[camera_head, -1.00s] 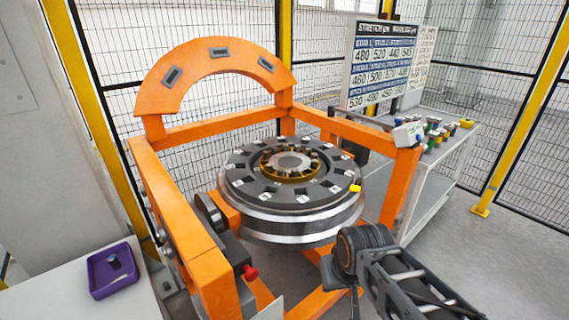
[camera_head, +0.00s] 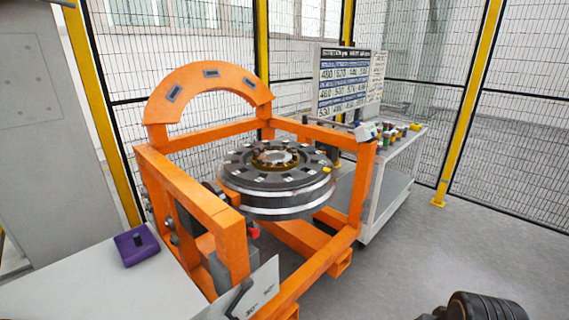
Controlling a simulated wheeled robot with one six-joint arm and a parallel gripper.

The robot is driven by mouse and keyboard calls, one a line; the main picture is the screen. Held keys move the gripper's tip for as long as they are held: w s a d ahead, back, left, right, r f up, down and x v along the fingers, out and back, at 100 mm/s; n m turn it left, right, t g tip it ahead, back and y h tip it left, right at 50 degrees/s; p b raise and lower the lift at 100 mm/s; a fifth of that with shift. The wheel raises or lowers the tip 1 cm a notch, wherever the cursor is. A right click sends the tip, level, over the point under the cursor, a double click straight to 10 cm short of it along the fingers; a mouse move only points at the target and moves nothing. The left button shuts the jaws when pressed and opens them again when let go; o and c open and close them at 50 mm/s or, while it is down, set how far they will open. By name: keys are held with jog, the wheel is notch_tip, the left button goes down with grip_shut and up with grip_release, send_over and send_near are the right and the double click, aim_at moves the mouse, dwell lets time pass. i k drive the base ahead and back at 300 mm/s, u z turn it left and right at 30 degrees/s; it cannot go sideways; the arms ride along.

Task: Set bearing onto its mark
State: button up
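A large dark wheel (camera_head: 240,176) with a bright metal rim lies flat in the orange gantry. Its top carries a ring of dark blocks and small white labels. A brass-coloured ring with a toothed hub (camera_head: 273,159), which may be the bearing, sits at its centre. A small yellow marker (camera_head: 327,170) is on the wheel's right edge; I cannot tell whether it is the mark. A white plate (camera_head: 250,297) with a dark arrow and partly legible numbers stands at the front of the gantry. My gripper is not in view; only a dark ribbed part of my arm shows at bottom right.
The orange gantry frame (camera_head: 196,196) surrounds the wheel, with an arch behind. A purple tray (camera_head: 137,245) is on the white table (camera_head: 95,285) at left. A grey cart (camera_head: 385,190) with small coloured items stands at right. Mesh fencing encloses the back; floor at right is clear.

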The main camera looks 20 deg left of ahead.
aim_at(283, 159)
jog(key=z, duration=0.2)
jog(key=i, duration=1.85)
jog(key=u, duration=1.5)
jog(key=i, duration=0.7)
jog(key=u, duration=0.8)
